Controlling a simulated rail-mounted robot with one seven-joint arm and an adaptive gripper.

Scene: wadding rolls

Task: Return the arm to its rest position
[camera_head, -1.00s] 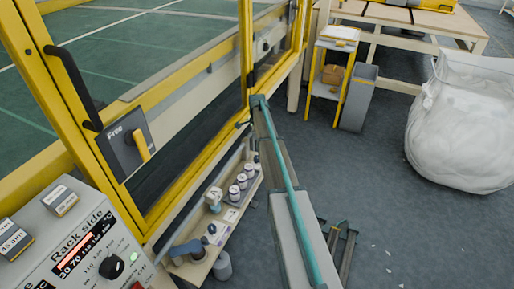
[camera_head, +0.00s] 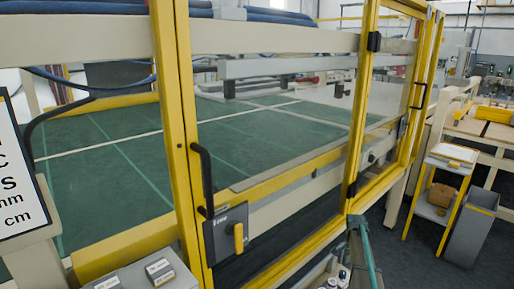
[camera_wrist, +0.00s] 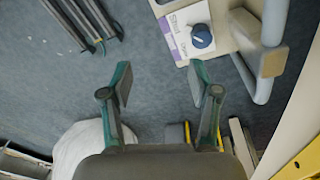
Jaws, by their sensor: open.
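My gripper (camera_wrist: 161,82) shows in the wrist view. Its two teal-edged fingers are spread wide apart, with only the grey floor between and beyond them. It holds nothing. In the head view, a teal and grey part of my arm shows at the bottom edge, right of centre, in front of the yellow-framed guard. The gripper itself is not visible there.
In the wrist view, a blue knob (camera_wrist: 201,36) on a labelled plate lies beyond the right finger. Dark rails (camera_wrist: 82,22) lie upper left. In the head view, a yellow guard frame (camera_head: 181,130) encloses a green table (camera_head: 120,150). A grey bin (camera_head: 470,230) stands right.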

